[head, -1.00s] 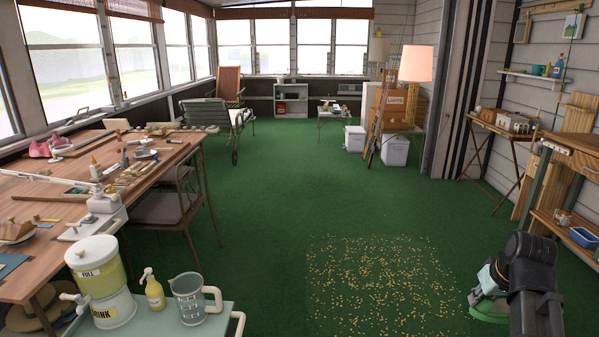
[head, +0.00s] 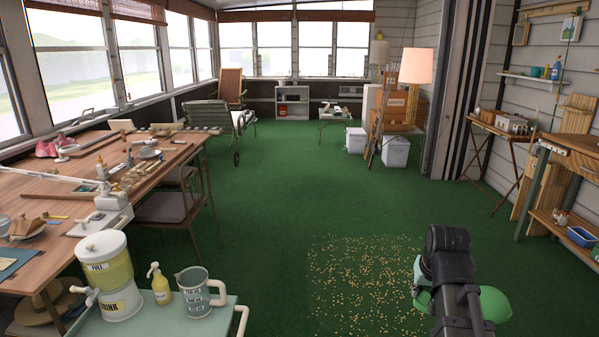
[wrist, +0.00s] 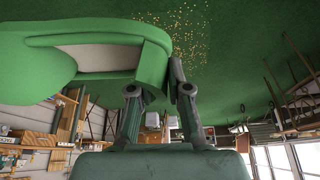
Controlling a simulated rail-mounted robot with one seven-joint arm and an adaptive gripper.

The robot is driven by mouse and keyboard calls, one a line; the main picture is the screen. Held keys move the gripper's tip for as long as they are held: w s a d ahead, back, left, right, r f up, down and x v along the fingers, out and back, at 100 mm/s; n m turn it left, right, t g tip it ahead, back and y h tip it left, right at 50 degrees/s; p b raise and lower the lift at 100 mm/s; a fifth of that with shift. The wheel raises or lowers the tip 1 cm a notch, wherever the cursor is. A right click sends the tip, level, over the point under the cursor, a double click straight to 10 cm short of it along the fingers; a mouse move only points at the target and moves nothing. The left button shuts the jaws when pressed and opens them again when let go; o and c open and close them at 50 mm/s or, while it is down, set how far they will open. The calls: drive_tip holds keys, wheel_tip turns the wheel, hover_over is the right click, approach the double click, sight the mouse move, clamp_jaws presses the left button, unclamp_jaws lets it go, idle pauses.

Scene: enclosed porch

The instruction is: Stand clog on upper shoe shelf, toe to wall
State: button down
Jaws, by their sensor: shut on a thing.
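A green clog (head: 493,304) is held low over the carpet at the front right of the head view, partly hidden behind my dark arm. In the wrist view the clog (wrist: 95,60) fills the upper left, with its pale inside showing. My gripper (wrist: 160,82) is shut on one end wall of the clog, a finger on either side. In the head view my gripper's fingertips are hidden by the arm. A wooden rack at the right edge has a top board (head: 576,148) and a lower shelf (head: 566,234); I cannot tell whether it is the shoe rack.
A blue tray (head: 581,236) and small items sit on the lower shelf. Scattered yellowish bits (head: 365,285) lie on the green carpet left of my arm. A cart with a drink dispenser (head: 107,275) and a jug (head: 192,293) stands at front left. The mid-floor is open.

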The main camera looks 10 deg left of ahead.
drive_tip(key=r+p, duration=0.2)
drive_tip(key=p, duration=0.1)
drive_tip(key=w+r+p, duration=0.1)
drive_tip(key=r+p, duration=0.1)
drive_tip(key=p, duration=0.1)
drive_tip(key=w+r+p, duration=0.1)
drive_tip(key=r+p, duration=0.1)
drive_tip(key=p, duration=0.2)
drive_tip(key=w+r+p, duration=0.1)
drive_tip(key=p, duration=0.2)
drive_tip(key=shift+r+p, duration=0.35)
drive_tip(key=shift+r, duration=0.05)
drive_tip(key=shift+a+f, duration=0.1)
drive_tip(key=shift+f, duration=0.05)
